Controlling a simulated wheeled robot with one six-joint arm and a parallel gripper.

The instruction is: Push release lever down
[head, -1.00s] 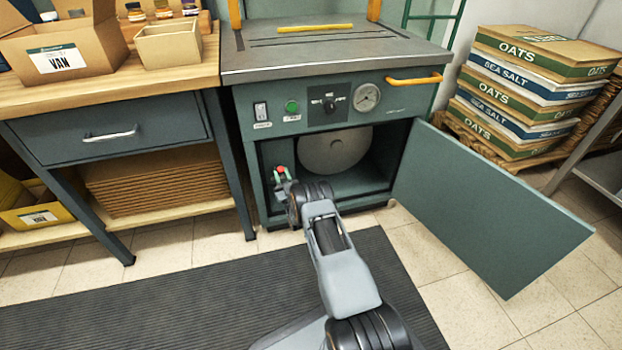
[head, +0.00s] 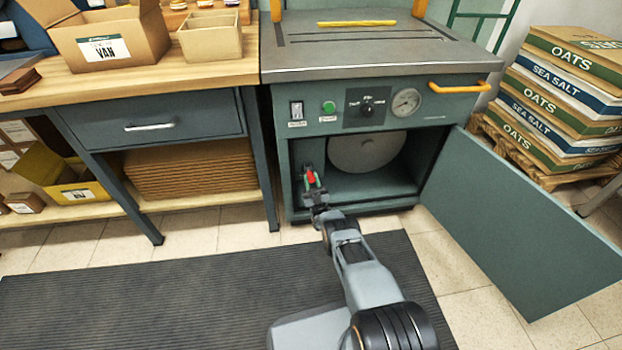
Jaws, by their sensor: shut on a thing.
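The red-tipped release lever (head: 311,177) is inside the open lower compartment of the green machine (head: 290,185), near its left wall. My gripper (head: 312,184) reaches into the compartment's left side and is shut on the lever, close to its red part. A bit of green shows right beside the red, at the gripper's tip. The lever's base and pivot are hidden behind my gripper.
The compartment door (head: 515,225) stands swung open to the right. A round pale disc (head: 365,153) sits deeper in the compartment. A ribbed dark mat (head: 180,290) covers the floor in front.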

